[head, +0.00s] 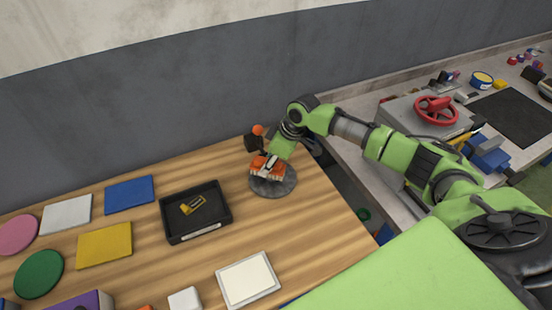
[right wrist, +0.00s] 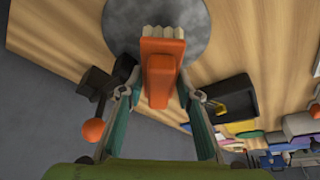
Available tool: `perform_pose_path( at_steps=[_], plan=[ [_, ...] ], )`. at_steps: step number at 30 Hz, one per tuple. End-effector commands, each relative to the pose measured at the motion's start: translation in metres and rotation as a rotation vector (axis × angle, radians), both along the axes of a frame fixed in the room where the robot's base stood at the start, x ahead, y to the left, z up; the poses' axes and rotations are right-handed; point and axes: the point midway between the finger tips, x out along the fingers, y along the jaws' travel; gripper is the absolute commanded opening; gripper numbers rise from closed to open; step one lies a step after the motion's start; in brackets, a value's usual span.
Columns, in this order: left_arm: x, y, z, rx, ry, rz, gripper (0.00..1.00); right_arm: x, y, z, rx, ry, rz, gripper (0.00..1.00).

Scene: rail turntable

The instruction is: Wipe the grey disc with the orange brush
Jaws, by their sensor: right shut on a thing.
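The grey disc (head: 288,186) lies on the wooden table near its right end; it also shows in the right wrist view (right wrist: 203,28). My right gripper (head: 268,161) is over the disc, shut on the orange brush (head: 258,168). In the right wrist view the brush (right wrist: 158,65) sits between my fingers (right wrist: 158,88), with its pale bristles pointing over the disc. I cannot tell whether the bristles touch the surface. My left gripper is not in view.
A black fixture with an orange knob (head: 258,130) stands just behind the disc. A black tray (head: 168,217) holding a small yellow item is to the left. Coloured flat pieces, including a yellow square (head: 105,245), lie further left. A grey bench (head: 345,145) stands right.

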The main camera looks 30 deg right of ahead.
Motion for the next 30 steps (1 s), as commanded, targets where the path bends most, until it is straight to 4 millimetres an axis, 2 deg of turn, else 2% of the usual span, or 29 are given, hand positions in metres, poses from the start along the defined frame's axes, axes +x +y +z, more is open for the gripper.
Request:
perform_pose_path(
  at_steps=[3,8,24,30],
  plan=[
    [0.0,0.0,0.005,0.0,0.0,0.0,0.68,-0.001,0.009,0.001,0.002,0.002,0.002,0.08],
    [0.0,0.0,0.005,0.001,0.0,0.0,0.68,0.0,0.01,0.0,0.0,0.001,0.0,0.08],
    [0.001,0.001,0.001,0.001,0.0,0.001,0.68,-0.002,-0.036,-0.002,-0.001,0.003,-0.003,0.08],
    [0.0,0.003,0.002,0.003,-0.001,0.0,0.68,-0.002,-0.042,-0.001,-0.004,0.0,-0.003,0.08]
  ],
)
